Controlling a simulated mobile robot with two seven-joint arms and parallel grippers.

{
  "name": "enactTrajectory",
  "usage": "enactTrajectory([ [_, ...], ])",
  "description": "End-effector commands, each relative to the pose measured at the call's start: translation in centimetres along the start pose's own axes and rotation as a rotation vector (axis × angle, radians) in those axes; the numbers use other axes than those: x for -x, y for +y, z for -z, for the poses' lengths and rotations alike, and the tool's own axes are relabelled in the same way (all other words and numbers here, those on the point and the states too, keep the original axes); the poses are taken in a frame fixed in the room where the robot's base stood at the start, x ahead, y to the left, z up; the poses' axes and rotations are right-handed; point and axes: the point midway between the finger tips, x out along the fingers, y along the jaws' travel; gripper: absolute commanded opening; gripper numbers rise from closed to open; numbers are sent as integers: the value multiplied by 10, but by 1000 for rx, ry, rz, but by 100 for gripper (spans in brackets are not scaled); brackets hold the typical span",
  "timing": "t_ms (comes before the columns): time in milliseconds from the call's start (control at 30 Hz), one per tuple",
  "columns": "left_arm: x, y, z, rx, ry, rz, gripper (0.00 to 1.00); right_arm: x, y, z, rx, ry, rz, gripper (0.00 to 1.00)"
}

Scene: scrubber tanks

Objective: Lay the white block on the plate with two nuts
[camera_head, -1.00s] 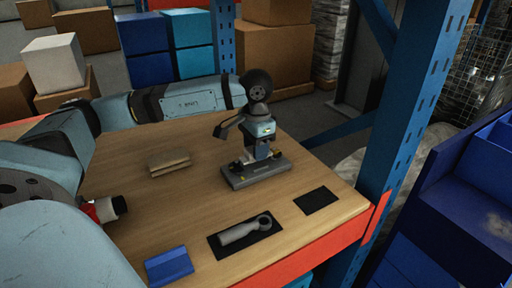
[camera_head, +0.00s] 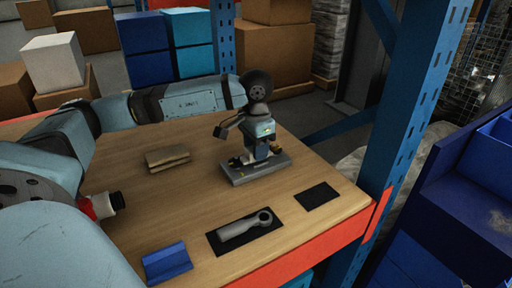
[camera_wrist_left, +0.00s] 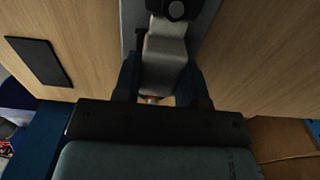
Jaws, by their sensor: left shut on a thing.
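A grey plate (camera_head: 240,180) lies on the wooden table in the head view. My left gripper (camera_head: 259,158) points down over it. The left wrist view shows a pale block (camera_wrist_left: 163,62), likely the white block, between the fingers of the left gripper (camera_wrist_left: 158,92), which is shut on it. A dark round knob-like part (camera_wrist_left: 176,9) shows just beyond the block, on or over the plate. In the head view the gripper hides most of the block and the plate's middle, so I cannot tell if the block touches the plate. The nuts are too small to make out surely. My right gripper is not in view.
A grey wrench (camera_head: 244,229) lies on a black mat. A smaller black mat (camera_head: 317,196) is empty. A blue block (camera_head: 167,263) is at the front edge, and a tan block (camera_head: 168,158) lies left of the plate. A blue rack post (camera_head: 402,120) rises at the table's right.

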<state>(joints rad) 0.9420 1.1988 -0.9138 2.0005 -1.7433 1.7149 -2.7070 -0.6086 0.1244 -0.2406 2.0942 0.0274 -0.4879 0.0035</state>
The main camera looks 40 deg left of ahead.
Motion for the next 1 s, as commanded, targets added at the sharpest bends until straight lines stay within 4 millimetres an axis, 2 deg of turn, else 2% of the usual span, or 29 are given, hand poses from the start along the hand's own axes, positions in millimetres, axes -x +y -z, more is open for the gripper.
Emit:
enactTrajectory([
  [1000, -8, 0, 0, 0, 0, 0, 13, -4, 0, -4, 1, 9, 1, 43],
])
